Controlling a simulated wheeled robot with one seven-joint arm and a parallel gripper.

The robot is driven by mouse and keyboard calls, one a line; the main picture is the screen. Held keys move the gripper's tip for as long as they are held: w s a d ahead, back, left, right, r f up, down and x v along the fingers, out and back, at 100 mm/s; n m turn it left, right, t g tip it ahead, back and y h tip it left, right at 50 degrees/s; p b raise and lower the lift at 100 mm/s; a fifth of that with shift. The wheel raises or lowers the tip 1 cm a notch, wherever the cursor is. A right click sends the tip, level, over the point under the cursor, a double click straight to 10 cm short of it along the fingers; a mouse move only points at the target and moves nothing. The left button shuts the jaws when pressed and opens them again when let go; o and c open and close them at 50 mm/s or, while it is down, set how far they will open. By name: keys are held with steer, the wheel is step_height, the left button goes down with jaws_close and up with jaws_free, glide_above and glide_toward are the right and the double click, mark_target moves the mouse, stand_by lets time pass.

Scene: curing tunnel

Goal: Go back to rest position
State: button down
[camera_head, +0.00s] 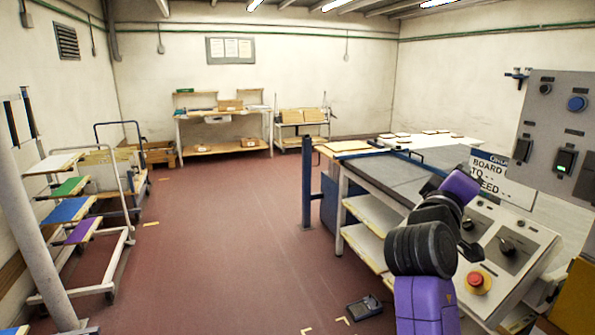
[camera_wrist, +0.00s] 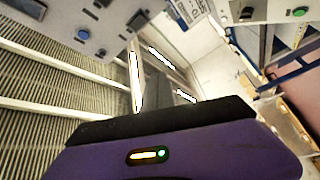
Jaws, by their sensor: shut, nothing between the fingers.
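My arm (camera_head: 425,300) reaches up from the lower right of the head view, in purple and black, in front of the sloped control panel. My gripper (camera_head: 470,249) is a small dark shape at its end, low over the panel and partly hidden by the arm. It looks shut and empty. In the wrist view a purple housing with a dark edge and a small lit lamp fills the bottom; the fingertips do not show clearly there.
The control panel (camera_head: 530,238) has a red stop button (camera_head: 478,282) close to my arm. A switch cabinet (camera_head: 560,110) stands at the right. The conveyor table (camera_head: 400,170) lies beyond my arm. A rack (camera_head: 105,250) stands at the left. The red floor (camera_head: 225,240) is mostly clear.

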steer(key=s+a+f+n+t+y, duration=0.1)
steer(key=s+a+f+t+y, duration=0.1)
steer(key=s+a+f+y, duration=0.4)
steer(key=s+a+f+t+y, duration=0.1)
steer(key=s+f, duration=0.3)
steer(key=f, duration=0.3)
steer(key=s+a+f+n+t+y, duration=0.1)
steer(key=s+a+f+t+y, duration=0.1)
steer(key=s+a+f+y, duration=0.4)
steer(key=s+f+m+g, duration=0.1)
steer(key=s+f, duration=0.3)
steer(key=s, duration=0.8)
steer(key=s+f+m+g, duration=0.2)
steer(key=s+f+m, duration=0.1)
steer(key=s, duration=0.9)
steer(key=s+f+m+g, duration=0.2)
steer(key=s+f, duration=0.3)
steer(key=s, duration=0.8)
steer(key=shift+d+f+m, duration=0.3)
steer(key=shift+d, duration=0.15)
